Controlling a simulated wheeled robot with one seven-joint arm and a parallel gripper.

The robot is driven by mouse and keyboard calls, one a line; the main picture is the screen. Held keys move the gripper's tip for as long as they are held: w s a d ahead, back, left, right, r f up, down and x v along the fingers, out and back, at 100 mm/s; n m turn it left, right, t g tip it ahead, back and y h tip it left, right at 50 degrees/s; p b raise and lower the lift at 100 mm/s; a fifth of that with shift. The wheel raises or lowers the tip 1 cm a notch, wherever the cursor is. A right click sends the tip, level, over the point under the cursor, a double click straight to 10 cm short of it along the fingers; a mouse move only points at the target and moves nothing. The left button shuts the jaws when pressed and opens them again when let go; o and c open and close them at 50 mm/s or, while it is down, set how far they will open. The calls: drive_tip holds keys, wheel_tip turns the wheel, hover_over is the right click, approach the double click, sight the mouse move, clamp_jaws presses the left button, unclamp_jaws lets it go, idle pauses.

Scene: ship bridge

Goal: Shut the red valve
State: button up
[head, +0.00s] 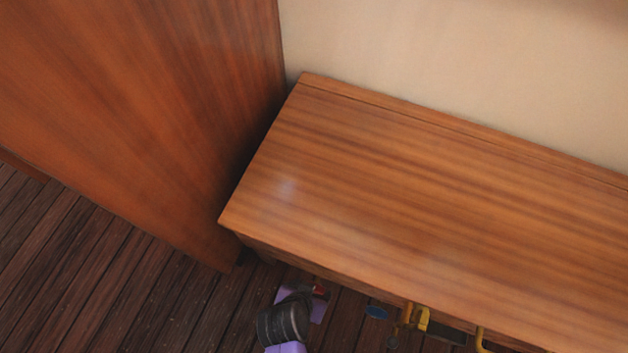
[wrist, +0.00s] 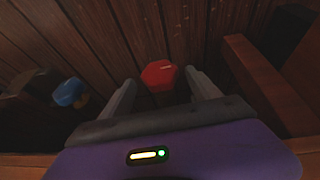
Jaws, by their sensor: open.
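The red valve (wrist: 160,74) shows in the wrist view as a small rounded red knob, straight ahead. My gripper (wrist: 161,84) is open, with one grey finger on each side of the red knob. The knob appears between or just beyond the fingertips; I cannot tell whether either finger touches it. In the head view only a small piece of the red valve (head: 320,289) shows beside my purple and black wrist, below the front edge of the wooden bench. The rest of it is hidden there, and the fingers are not clear.
A blue knob (wrist: 69,92) is left in the wrist view; it also shows in the head view (head: 376,311). Yellow fittings (head: 420,318) sit along the bench front. The wooden bench top (head: 420,190) is bare. A wooden panel (wrist: 262,95) stands close right of my gripper.

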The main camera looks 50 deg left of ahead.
drive_tip(key=shift+b+x, duration=0.7)
drive_tip(key=shift+x, duration=1.05)
drive_tip(key=c, duration=1.3)
